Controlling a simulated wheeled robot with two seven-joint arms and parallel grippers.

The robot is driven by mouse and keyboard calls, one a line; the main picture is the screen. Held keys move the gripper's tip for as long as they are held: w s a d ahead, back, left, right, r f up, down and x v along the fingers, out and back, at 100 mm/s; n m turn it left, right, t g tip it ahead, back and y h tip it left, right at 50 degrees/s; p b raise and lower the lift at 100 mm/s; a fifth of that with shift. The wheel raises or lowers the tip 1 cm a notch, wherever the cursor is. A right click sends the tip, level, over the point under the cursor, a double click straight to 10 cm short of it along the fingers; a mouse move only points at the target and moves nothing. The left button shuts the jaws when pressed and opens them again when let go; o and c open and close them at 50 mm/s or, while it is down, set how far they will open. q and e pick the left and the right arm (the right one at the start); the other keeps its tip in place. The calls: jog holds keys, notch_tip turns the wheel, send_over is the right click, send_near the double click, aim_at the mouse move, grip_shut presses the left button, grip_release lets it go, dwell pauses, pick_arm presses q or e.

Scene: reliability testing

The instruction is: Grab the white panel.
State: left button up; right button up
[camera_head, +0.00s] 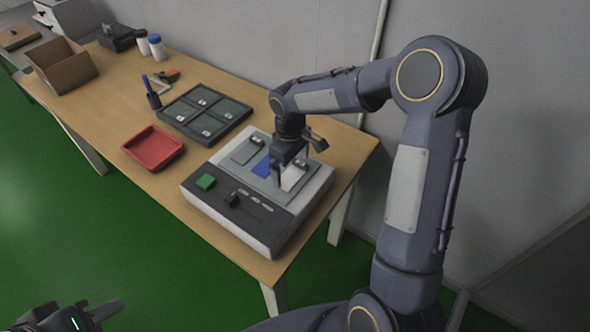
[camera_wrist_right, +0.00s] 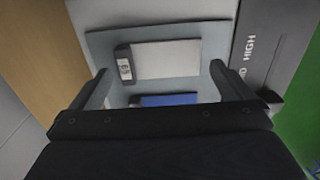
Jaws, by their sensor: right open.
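The white panel (camera_wrist_right: 170,58) is a flat pale plate with a small metal-and-black clip part at its left end in the right wrist view. It lies on the light grey plate of the test device, and in the head view it shows partly behind my gripper (camera_head: 294,178). My right gripper (camera_wrist_right: 160,70) is open above the device, its fingers on either side of the panel's near part in the wrist view; I cannot tell whether they touch it. A blue panel (camera_wrist_right: 168,99) lies beside it, partly hidden by the gripper. My left gripper (camera_head: 100,312) is at the bottom left, away from the table.
The test device (camera_head: 240,220) has a green button (camera_head: 206,181) and a slider. A red tray (camera_head: 153,147) and a dark compartment tray (camera_head: 207,113) stand nearby. A cardboard box (camera_head: 62,70), bottles and a pen holder are farther left. The wall is close behind the table.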

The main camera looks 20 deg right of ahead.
notch_tip(320, 180, down, 2)
jog(key=c, duration=0.7)
jog(key=shift+r, duration=0.1)
